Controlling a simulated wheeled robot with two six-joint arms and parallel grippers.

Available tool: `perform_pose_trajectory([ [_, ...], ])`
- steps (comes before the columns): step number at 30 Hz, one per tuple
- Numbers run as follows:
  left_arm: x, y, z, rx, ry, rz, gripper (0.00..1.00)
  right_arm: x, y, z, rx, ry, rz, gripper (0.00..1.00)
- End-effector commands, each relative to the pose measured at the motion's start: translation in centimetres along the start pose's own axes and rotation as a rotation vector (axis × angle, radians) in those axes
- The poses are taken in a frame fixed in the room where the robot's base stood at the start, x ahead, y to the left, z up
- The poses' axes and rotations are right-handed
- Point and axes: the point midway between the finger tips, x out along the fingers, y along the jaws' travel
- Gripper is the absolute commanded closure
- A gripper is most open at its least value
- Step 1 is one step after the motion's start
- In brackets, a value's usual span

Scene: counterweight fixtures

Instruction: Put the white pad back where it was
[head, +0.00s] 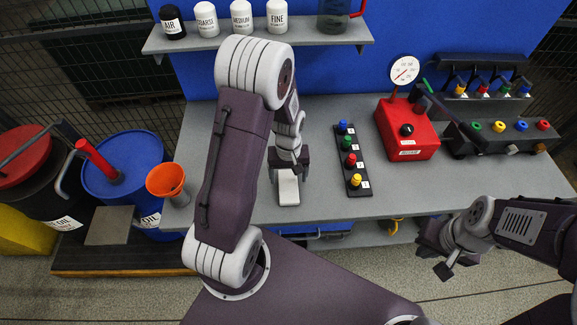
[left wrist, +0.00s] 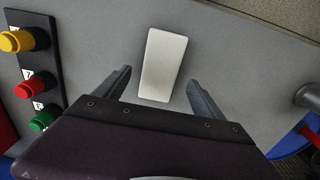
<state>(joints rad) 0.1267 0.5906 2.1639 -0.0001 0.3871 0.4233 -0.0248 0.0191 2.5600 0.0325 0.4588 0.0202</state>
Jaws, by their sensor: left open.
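The white pad (head: 288,188) is a flat, pale rectangle lying on the grey bench top (head: 230,190) near its front edge. In the left wrist view the pad (left wrist: 162,64) lies between and beyond my open left fingers, with grey surface on both sides. My left gripper (head: 289,170) is over the pad's far end in the head view, and it also shows in the left wrist view (left wrist: 160,88). It holds nothing. My right gripper (head: 437,252) hangs off the bench's front edge at the right, away from the pad; its jaw opening is unclear.
A black strip with coloured knobs (head: 366,185) stands just right of the pad. A red gauge box (head: 421,142) and a black valve block (head: 462,142) are further right. White bottles (head: 241,17) stand on the shelf above.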

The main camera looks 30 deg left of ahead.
Motion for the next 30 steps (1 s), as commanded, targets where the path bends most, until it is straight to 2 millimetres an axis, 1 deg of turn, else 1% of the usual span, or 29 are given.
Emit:
perform_pose_trajectory([
  [1,-1.4,0.1,-0.2,0.0,0.007,0.003,0.2,0.0,0.0,0.0,0.0,0.0,0.0,1.0],
  [3,-3.2,0.1,-0.1,0.0,0.007,0.003,0.2,0.0,0.0,0.0,0.0,0.0,0.0,1.0],
  [7,-5.8,0.1,-0.1,0.0,0.005,0.002,0.2,-0.1,0.0,0.0,0.0,0.0,0.0,1.0],
  [10,-7.0,0.0,0.0,0.0,0.002,0.001,0.2,-0.1,0.0,0.0,0.0,0.0,0.0,1.0],
  [15,-7.5,0.0,0.1,0.002,-0.001,0.0,0.2,-0.1,0.0,0.0,0.0,0.0,0.0,1.0],
  [16,-7.7,0.0,0.3,0.015,0.002,0.001,0.2,-0.1,0.0,0.0,0.0,0.0,0.0,1.0],
  [17,-7.9,0.1,0.9,0.047,0.008,0.005,0.2,-0.1,0.0,0.0,0.0,0.0,0.0,1.0],
  [20,-8.9,0.3,4.8,0.247,0.044,0.027,0.2,-0.1,0.0,0.0,0.0,0.0,0.0,1.0],
  [21,-9.2,0.3,6.3,0.33,0.06,0.034,0.2,-0.1,0.0,0.0,0.0,0.0,0.0,1.0],
  [24,-9.4,-0.1,9.0,0.482,0.088,0.044,0.2,-0.1,0.0,0.0,0.0,0.0,0.0,1.0],
  [27,-9.4,-0.3,9.8,0.532,0.098,0.047,0.2,-0.1,0.0,0.0,0.0,0.0,0.0,1.0],
  [30,-9.4,-0.3,9.8,0.53,0.097,0.046,0.2,-0.1,0.0,0.0,0.0,0.0,0.0,1.0],
])
